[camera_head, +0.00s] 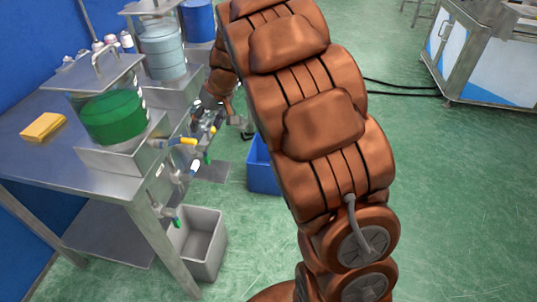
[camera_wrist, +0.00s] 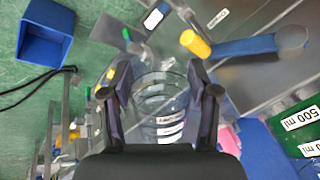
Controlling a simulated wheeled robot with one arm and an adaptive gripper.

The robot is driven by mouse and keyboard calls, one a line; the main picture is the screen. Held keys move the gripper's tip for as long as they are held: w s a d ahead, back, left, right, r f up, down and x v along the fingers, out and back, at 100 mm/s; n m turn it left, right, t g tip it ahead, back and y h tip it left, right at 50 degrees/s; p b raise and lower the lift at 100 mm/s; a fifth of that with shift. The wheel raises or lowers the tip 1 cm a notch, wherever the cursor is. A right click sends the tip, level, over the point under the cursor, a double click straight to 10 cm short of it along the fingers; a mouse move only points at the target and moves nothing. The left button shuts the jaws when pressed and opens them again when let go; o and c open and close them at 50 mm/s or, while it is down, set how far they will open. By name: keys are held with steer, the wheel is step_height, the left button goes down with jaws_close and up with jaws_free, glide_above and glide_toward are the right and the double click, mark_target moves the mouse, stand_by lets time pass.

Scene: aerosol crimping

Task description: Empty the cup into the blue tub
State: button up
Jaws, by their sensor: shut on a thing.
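A clear cup (camera_wrist: 158,105) with printed white labels is between the two fingers of my gripper (camera_wrist: 157,75) in the wrist view. My gripper is shut on its sides. I cannot tell how much liquid is in the cup. The blue tub (camera_wrist: 42,38) stands on the floor at the upper left of the wrist view, apart from the cup. In the head view the blue tub (camera_head: 262,172) is partly hidden behind my arm. The cup cannot be made out clearly in the head view.
A steel table (camera_head: 100,180) at left carries a tank of green liquid (camera_head: 112,118), other tanks, taps and a yellow sponge (camera_head: 43,127). A grey bin (camera_head: 203,242) stands below the taps. Black cables (camera_head: 400,88) cross the floor towards a machine (camera_head: 490,60) at right.

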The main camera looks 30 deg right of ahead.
mark_target(207, 117)
steer(key=shift+r, duration=0.1)
stand_by(0.5)
steer(key=shift+r+p, duration=1.2)
steer(key=shift+r, duration=1.2)
step_height(207, 117, down, 3)
steer(key=shift+a+r, duration=0.1)
steer(key=shift+r+p, duration=0.4)
steer(key=shift+p, duration=0.4)
steer(key=r+p, duration=0.1)
steer(key=p, duration=0.2)
steer(key=shift+s+r+p, duration=0.1)
steer(key=shift+s+p, duration=0.05)
steer(key=shift+p, duration=0.2)
steer(key=s+r+p, duration=0.1)
steer(key=p, duration=0.5)
steer(key=shift+r, duration=0.2)
steer(key=p, duration=0.2)
steer(key=s+p, duration=0.1)
steer(key=p, duration=0.1)
steer(key=shift+s+r+p, duration=0.2)
steer(key=shift+r+p, duration=0.1)
